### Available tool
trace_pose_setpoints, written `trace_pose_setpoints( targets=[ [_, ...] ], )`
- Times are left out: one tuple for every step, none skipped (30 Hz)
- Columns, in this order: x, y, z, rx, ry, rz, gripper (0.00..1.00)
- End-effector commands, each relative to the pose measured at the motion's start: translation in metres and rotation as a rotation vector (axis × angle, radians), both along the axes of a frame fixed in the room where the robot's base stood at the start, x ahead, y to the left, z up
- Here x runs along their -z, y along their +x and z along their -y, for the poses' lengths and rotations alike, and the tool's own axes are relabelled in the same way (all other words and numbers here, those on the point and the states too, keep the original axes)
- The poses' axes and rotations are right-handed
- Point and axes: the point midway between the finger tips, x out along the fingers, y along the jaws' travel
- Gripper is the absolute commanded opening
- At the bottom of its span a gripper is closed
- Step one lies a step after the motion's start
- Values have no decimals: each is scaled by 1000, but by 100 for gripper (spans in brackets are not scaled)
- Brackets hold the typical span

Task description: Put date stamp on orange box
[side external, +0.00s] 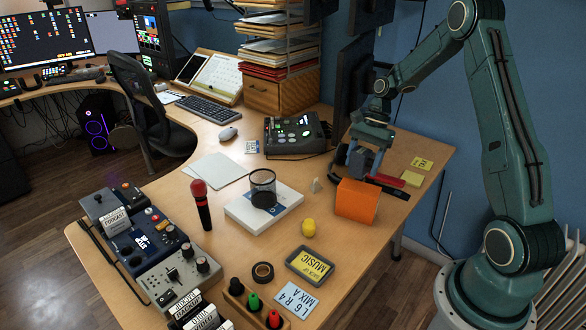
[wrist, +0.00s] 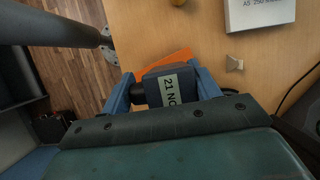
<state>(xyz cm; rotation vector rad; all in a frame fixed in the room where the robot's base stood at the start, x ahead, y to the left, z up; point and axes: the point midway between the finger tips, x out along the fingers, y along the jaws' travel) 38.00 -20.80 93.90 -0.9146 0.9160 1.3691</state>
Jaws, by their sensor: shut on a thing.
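The orange box (side external: 357,201) stands on the desk toward its right side. In the wrist view only an orange strip of it (wrist: 168,63) shows beyond the stamp. My gripper (side external: 366,150) is just above and behind the box in the side view. In the wrist view its blue fingers (wrist: 163,88) are shut on the date stamp (wrist: 168,84), a dark block with a white label reading "21 NO". The stamp's underside is hidden, and I cannot tell whether it touches the box.
Near the box are a yellow knob-like object (side external: 308,228), a small pale pyramid (side external: 316,185), yellow sticky notes (side external: 416,172) and a black-and-red item (side external: 388,184). A white box (side external: 243,211) bears a mesh cup (side external: 263,188). A black device (side external: 296,134) stands behind. The desk edge is close at right.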

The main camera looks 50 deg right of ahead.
Motion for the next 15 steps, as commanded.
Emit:
trace_pose_setpoints(
  targets=[
    [6, -1, -1, -1, 2, -3, 35],
    [9, -1, -1, -1, 2, -3, 35],
    [14, 0, -1, 0, 2, -2, 35],
    [18, 0, 0, 1, 2, -4, 35],
    [21, 0, 0, 0, 2, -3, 35],
    [26, 0, 0, -1, 2, -2, 35],
    [28, 0, 0, 0, 1, -1, 35],
    [31, 0, 0, 1, 1, -1, 35],
    [33, 0, 0, 0, 1, -2, 35],
    [35, 0, 0, -1, 1, -2, 35],
    [35, 0, 0, 0, 0, -1, 35],
    [36, 0, 0, 0, 0, -1, 35],
    [36, 0, 0, 0, 0, -1, 35],
    [36, 0, 0, 0, -1, -1, 35],
    [36, 0, 0, 0, -1, -1, 35]
  ],
)
